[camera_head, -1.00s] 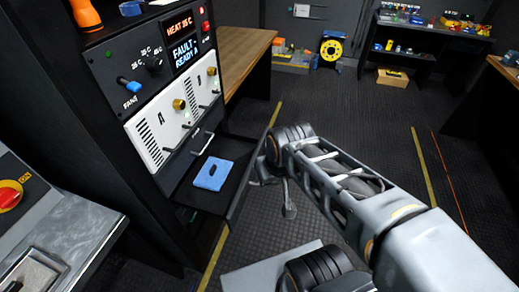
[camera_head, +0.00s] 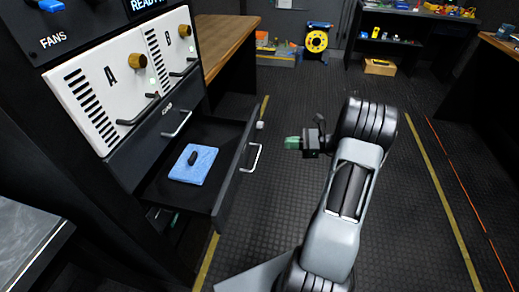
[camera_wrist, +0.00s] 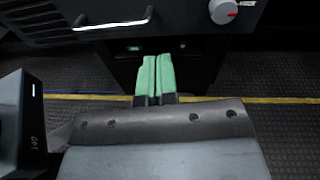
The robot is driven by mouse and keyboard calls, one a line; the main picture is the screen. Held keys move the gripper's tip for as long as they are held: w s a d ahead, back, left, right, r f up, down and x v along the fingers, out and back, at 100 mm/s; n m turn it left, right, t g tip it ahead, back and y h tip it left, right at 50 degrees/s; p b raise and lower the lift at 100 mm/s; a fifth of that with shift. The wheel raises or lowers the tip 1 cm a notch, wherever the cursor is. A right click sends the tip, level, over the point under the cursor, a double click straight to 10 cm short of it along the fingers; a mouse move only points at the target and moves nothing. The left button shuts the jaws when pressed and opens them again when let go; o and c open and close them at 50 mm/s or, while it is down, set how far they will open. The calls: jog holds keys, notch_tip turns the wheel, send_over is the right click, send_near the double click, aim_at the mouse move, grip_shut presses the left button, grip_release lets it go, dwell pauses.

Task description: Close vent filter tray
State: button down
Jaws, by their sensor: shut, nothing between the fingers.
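The vent filter tray seems to be the dark drawer (camera_head: 240,185) pulled out below the white panels in the head view. Its front has a silver bar handle (camera_head: 253,157) and a white knob (camera_head: 260,125). A blue pad (camera_head: 193,165) with a dark piece on top lies inside. The wrist view shows the slatted drawer front (camera_wrist: 60,38), its handle (camera_wrist: 115,25) and the red-and-white knob (camera_wrist: 225,11). My gripper (camera_head: 291,143) is shut and empty, in front of the drawer and apart from it. Its green fingertips (camera_wrist: 153,78) point towards the drawer side.
White vent panels A (camera_head: 105,85) and B (camera_head: 170,45) sit above the drawer, with another silver handle (camera_head: 178,123) below them. A wooden bench (camera_head: 220,40) stands behind. The floor (camera_head: 300,80) around my gripper is open.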

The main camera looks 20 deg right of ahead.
notch_tip(320, 180, down, 2)
jog(key=d+m+t, duration=0.2)
jog(key=d, duration=0.1)
jog(key=b, duration=0.3)
send_near(253, 138)
jog(key=x, duration=0.7)
jog(key=shift+w+a, duration=0.1)
jog(key=shift+a, duration=0.1)
